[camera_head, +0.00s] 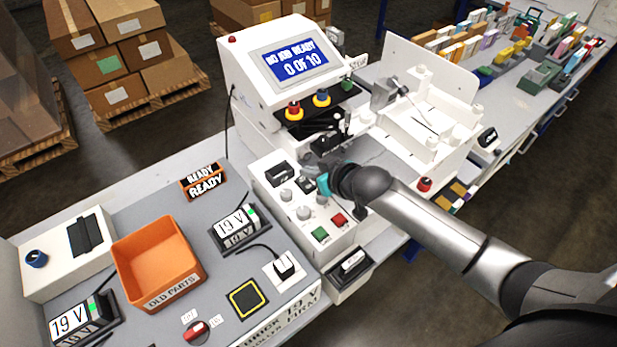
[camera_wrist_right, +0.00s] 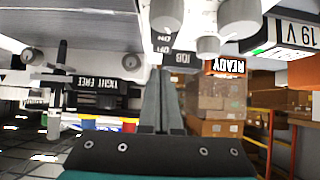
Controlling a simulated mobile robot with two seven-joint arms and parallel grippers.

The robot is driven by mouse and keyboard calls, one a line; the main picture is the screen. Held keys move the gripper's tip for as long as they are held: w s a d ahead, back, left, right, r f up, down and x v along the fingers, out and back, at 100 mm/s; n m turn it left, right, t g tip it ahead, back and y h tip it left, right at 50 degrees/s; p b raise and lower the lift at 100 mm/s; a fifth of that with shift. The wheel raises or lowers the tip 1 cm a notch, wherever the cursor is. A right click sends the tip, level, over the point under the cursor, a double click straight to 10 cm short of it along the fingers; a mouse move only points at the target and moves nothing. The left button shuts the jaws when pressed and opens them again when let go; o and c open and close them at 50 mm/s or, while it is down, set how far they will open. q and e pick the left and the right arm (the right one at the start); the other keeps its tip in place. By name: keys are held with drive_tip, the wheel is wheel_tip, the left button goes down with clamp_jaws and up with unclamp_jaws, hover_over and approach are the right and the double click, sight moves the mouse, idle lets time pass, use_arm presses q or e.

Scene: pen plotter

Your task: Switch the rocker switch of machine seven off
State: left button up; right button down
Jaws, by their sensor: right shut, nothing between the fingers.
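The white machine (camera_head: 283,83) has a blue screen reading "NO JOB READY 0 OF 10". Its front panel (camera_head: 268,195) carries a small dark rectangular part (camera_head: 279,173), a labelled black part (camera_head: 305,184), grey knobs, a green button (camera_head: 320,234) and a red button (camera_head: 338,220). I cannot tell for sure which dark part is the rocker switch. My right gripper (camera_head: 321,184) is at the panel's right side, next to the labelled part. In the right wrist view, its fingers (camera_wrist_right: 164,76) are shut and empty, pointing at black labels between knobs; contact is unclear. My left gripper is not in view.
An orange bin (camera_head: 157,262) marked "OLD PARTS", a "READY" display (camera_head: 203,182) and a "19 V" display (camera_head: 236,228) stand on the bench at left. A red emergency-type button (camera_head: 424,184) is beside my right arm. Boxes on pallets (camera_head: 120,60) stand behind.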

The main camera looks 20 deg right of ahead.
sight(304, 180)
drive_tip(key=shift+w+f, duration=0.15)
drive_tip(key=shift+f, duration=1.05)
drive_tip(key=shift+w+a+f, duration=0.1)
drive_tip(key=shift+w+f, duration=0.05)
drive_tip(key=shift+f, duration=0.15)
drive_tip(key=shift+w, duration=0.1)
drive_tip(key=shift+w+a+r, duration=0.3)
drive_tip(key=shift+w, duration=0.35)
